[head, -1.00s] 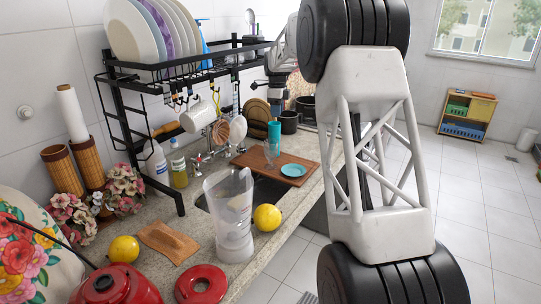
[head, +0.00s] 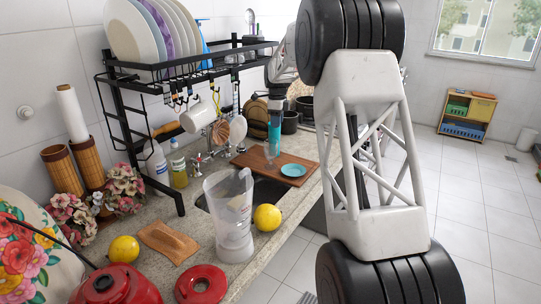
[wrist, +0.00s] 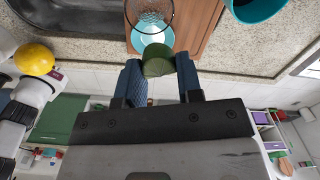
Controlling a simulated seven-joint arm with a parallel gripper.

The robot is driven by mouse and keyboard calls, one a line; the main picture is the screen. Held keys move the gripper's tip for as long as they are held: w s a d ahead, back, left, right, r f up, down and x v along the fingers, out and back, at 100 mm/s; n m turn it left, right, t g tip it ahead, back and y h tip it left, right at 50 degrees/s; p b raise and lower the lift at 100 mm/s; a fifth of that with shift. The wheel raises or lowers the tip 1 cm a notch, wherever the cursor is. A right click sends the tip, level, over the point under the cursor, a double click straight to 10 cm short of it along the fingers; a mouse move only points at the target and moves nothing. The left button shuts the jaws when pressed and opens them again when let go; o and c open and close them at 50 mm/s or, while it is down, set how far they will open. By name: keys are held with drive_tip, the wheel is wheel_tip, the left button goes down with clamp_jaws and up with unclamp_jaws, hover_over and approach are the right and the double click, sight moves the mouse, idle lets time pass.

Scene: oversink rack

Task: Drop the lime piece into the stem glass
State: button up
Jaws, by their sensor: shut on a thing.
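My gripper (wrist: 160,58) is shut on the green lime piece (wrist: 157,64), which sits between its two blue fingers in the wrist view. The clear stem glass (wrist: 152,16) is just beyond the lime, which appears close to its edge. In the head view the stem glass (head: 271,152) stands on the wooden board and is faint. My gripper (head: 275,122) points down above that part of the board.
A teal saucer (head: 293,170) lies on the wooden board (head: 255,160). A teal cup (wrist: 258,8) is to the right in the wrist view. A clear pitcher (head: 233,225) and a lemon (head: 267,217) stand nearer, by the sink. The black dish rack (head: 175,175) rises at left.

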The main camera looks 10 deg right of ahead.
drive_tip(key=shift+f, duration=0.8)
drive_tip(key=o, duration=1.2)
drive_tip(key=shift+c, duration=0.2)
drive_tip(key=shift+r, duration=0.1)
drive_tip(key=shift+r, duration=3.8)
drive_tip(key=shift+s, duration=0.1)
